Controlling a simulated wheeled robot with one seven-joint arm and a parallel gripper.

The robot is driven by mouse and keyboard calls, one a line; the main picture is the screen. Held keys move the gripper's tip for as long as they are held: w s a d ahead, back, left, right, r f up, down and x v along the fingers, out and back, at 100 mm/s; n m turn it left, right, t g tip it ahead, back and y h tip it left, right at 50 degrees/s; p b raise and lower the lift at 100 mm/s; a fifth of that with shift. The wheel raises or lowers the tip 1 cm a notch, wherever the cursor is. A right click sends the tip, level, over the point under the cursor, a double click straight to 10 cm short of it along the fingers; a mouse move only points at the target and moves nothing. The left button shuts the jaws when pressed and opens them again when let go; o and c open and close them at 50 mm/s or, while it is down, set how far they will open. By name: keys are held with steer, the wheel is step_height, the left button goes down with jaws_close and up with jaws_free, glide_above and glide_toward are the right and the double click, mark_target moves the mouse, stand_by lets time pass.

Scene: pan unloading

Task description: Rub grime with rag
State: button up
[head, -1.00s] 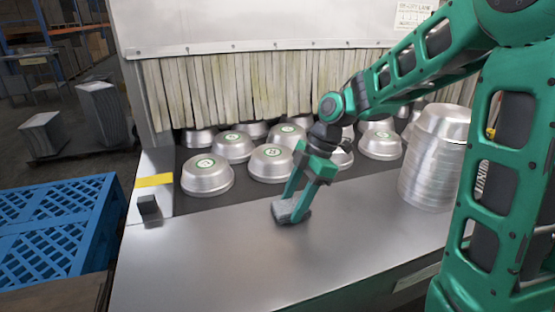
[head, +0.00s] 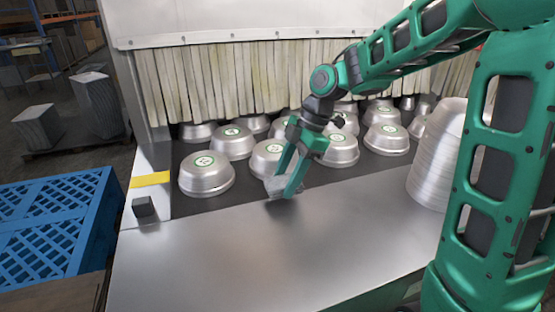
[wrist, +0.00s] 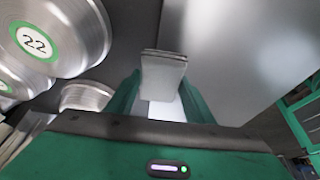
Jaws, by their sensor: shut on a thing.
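My gripper (head: 283,188) is shut on a folded grey rag (head: 275,186). In the wrist view the rag (wrist: 163,76) sticks out between the two green fingers. The gripper is at the back edge of the bare metal counter (head: 230,250), where the dark belt with the pans begins. I cannot tell whether the rag touches the surface. No grime stands out clearly on the counter; a darker patch beneath the gripper looks like its shadow.
Several upturned metal pans with round green labels stand on the dark belt, one (head: 206,174) at the front left. A stack of pans (head: 436,155) stands at the right. A small black block (head: 143,206) sits at the counter's left edge, near a blue pallet (head: 50,230). The counter's front is clear.

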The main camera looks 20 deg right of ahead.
steer(key=shift+w+d+r, duration=0.15)
steer(key=shift+d+r, duration=0.05)
steer(key=shift+r, duration=0.05)
steer(key=shift+d+r, duration=0.2)
steer(key=shift+r, duration=2.2)
